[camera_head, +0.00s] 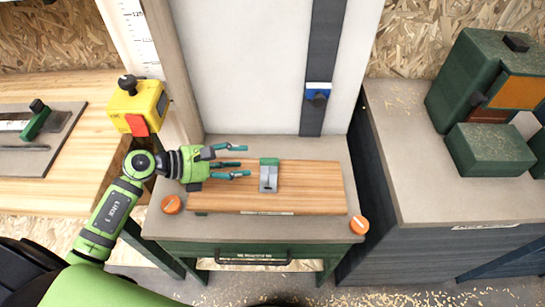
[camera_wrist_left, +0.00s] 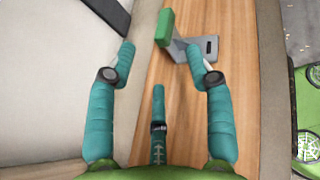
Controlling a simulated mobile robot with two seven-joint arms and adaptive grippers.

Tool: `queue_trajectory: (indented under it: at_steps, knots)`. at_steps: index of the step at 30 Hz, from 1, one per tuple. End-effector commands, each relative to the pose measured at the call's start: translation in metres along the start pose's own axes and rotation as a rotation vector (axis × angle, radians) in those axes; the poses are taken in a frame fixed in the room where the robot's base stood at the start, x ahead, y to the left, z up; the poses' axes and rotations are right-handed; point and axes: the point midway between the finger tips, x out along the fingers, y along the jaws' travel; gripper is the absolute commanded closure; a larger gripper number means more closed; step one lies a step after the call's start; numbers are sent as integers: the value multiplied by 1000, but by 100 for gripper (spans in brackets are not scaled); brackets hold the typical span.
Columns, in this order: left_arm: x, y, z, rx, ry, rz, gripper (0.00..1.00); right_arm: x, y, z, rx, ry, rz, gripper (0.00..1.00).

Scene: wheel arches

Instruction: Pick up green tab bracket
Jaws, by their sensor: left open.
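The green tab bracket (camera_head: 269,175) is a grey metal piece with a green tab at its far end. It lies on a wooden board near the middle of the bench. In the left wrist view the bracket (camera_wrist_left: 192,43) shows ahead of the fingers, its green tab standing up at the left and a slotted grey plate to the right. My left gripper (camera_head: 241,161) is open, with teal fingers pointing right at the bracket from its left side. In the wrist view the gripper (camera_wrist_left: 163,65) has nothing between its fingers. My right gripper is not in view.
The wooden board (camera_head: 320,190) lies on a grey-topped bench (camera_head: 180,225) with orange knobs (camera_head: 171,204) at its front corners. A yellow box (camera_head: 138,105) stands behind my left arm. A grey-topped cabinet (camera_head: 420,185) with green boxes (camera_head: 489,149) stands at the right.

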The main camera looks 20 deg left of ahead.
Motion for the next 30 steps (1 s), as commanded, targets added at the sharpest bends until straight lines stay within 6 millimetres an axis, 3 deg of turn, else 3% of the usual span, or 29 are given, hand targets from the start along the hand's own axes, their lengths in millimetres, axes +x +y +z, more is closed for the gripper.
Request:
queue_trajectory:
  at_steps: [6, 9, 14, 18, 21, 22, 24, 26, 30]
  knots:
    - [25, -3, 11, -5, -9, -1, 47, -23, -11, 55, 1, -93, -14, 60]
    - [41, -4, 15, -6, -10, -1, 47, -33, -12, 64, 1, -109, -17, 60]
    - [58, -4, 10, -5, -5, 1, 47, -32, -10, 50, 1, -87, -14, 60]
    - [61, -4, 8, -3, -5, 1, 47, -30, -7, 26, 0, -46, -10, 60]
    - [61, -4, 8, -4, -5, 1, 47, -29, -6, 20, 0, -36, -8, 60]
    - [61, -4, 8, -4, -5, 1, 51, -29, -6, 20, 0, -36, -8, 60]
    - [61, -4, 8, -4, -5, 1, 79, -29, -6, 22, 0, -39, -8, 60]
    - [61, -4, 8, -4, -5, 1, 100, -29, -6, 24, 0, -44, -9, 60]
    - [61, -4, 8, -4, -5, 2, 100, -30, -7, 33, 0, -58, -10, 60]
